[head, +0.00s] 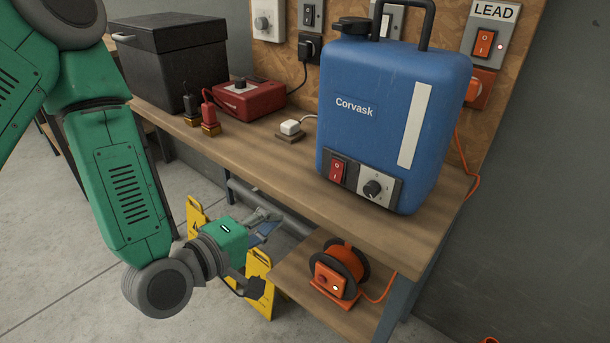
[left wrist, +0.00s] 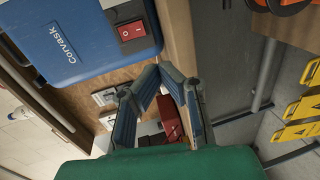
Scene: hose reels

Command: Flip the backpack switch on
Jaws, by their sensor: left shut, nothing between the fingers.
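The backpack is a blue tank labelled Corvask (head: 390,110), upright on the wooden bench. Its red rocker switch (head: 337,171) sits low on the front, left of a black dial (head: 372,189). The backpack (left wrist: 70,40) and its switch (left wrist: 131,31) also show in the left wrist view. I cannot tell which way the rocker is tipped. My left gripper (head: 262,238) is below and left of the switch, in front of the bench edge and apart from the backpack. Its fingers (left wrist: 158,75) are shut and empty in the left wrist view. My right gripper is not in view.
The bench edge (head: 250,180) lies between my left gripper and the backpack. A lower shelf holds an orange reel (head: 338,270). Yellow floor signs (head: 262,290) stand behind the gripper. A red box (head: 249,98), black case (head: 174,62) and small white switch (head: 290,127) are on the bench.

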